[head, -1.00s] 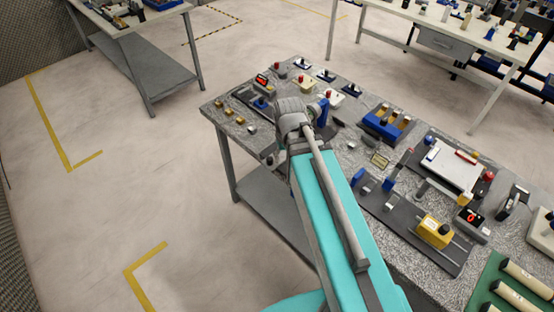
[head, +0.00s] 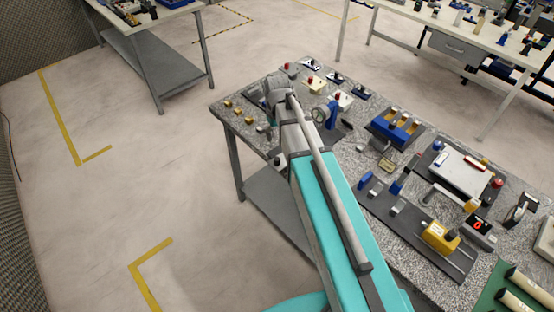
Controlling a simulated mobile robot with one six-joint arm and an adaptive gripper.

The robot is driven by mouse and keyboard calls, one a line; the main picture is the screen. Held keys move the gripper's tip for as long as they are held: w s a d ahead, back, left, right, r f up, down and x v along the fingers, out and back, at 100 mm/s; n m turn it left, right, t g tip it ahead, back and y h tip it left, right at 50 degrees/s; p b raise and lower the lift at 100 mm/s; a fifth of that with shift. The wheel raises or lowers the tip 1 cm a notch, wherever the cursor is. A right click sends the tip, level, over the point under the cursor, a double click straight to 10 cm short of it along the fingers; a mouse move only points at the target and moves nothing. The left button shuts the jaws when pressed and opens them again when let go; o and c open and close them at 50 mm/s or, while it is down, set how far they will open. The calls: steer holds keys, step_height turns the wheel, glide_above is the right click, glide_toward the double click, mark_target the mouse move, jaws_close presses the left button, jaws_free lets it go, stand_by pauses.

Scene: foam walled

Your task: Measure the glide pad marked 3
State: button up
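Several small brass-coloured blocks, likely the glide pads (head: 237,112), lie in a row near the left end of the speckled grey table. Their marks are too small to read. A round dial gauge on a blue stand (head: 320,114) stands just right of my wrist. A yellow device on a dark rail plate (head: 438,236) stands on the right part of the table, with a small red-digit display (head: 478,226) beside it. My arm reaches over the table's left half, and its grey wrist is close to the brass blocks. My gripper's fingers are hidden behind the wrist.
Stands with red and dark knobs line the back edge. A blue holder with brass blocks (head: 396,128), a white plate (head: 462,172) and a green mat with rollers (head: 502,300) crowd the right. Other tables (head: 150,20) stand beyond; the floor at left is clear.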

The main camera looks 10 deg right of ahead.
mark_target(277, 159)
steer(key=shift+f, duration=0.15)
step_height(277, 159, down, 13)
steer(key=b, duration=1.3)
steer(key=shift+f, duration=0.2)
steer(key=shift+b, duration=0.3)
